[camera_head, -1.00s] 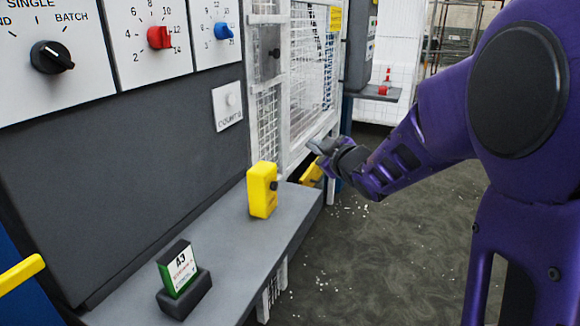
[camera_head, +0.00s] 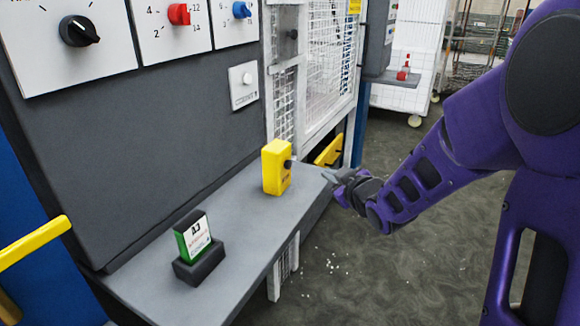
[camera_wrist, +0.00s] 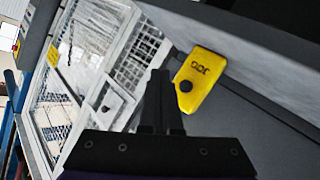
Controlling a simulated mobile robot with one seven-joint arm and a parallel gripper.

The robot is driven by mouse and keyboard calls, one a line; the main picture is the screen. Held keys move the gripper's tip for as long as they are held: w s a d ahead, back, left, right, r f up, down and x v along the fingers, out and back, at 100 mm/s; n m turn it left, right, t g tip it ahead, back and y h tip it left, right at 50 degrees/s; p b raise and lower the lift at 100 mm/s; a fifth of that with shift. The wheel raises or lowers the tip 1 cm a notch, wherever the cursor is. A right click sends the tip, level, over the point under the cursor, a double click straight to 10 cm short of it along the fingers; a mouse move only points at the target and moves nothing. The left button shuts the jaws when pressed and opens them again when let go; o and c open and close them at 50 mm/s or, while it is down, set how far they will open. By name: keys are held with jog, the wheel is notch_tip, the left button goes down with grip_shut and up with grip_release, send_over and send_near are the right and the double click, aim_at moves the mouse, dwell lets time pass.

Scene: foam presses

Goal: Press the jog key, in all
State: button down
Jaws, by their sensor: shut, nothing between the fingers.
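A yellow box (camera_head: 274,168) stands on the grey shelf of the press, with a round black key (camera_head: 288,164) on its right side. In the wrist view the yellow box (camera_wrist: 208,78) shows lettering that looks like JOG and the same black key (camera_wrist: 186,86). My gripper (camera_head: 328,176) is right of the box, near the shelf's end, and apart from the key. In the wrist view my gripper (camera_wrist: 162,75) has its fingers together and empty, with the tips just left of the key in the picture.
A green-and-white card in a dark holder (camera_head: 198,250) stands on the shelf (camera_head: 240,225) toward the front. A mesh guard (camera_head: 325,70) rises behind. Dials (camera_head: 80,31) and a white button plate (camera_head: 244,86) are on the panel.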

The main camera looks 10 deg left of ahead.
aim_at(288, 165)
jog(key=a, duration=0.1)
jog(key=w+a+b, duration=0.1)
jog(key=a, duration=0.2)
jog(key=shift+w+a+f, duration=0.15)
jog(key=shift+w+a, duration=0.2)
jog(key=shift+w+a+b, duration=0.3)
jog(key=shift+a+b, duration=0.15)
jog(key=shift+a, duration=0.4)
dwell(1.1)
jog(key=shift+w+a, duration=0.15)
jog(key=shift+a, duration=0.25)
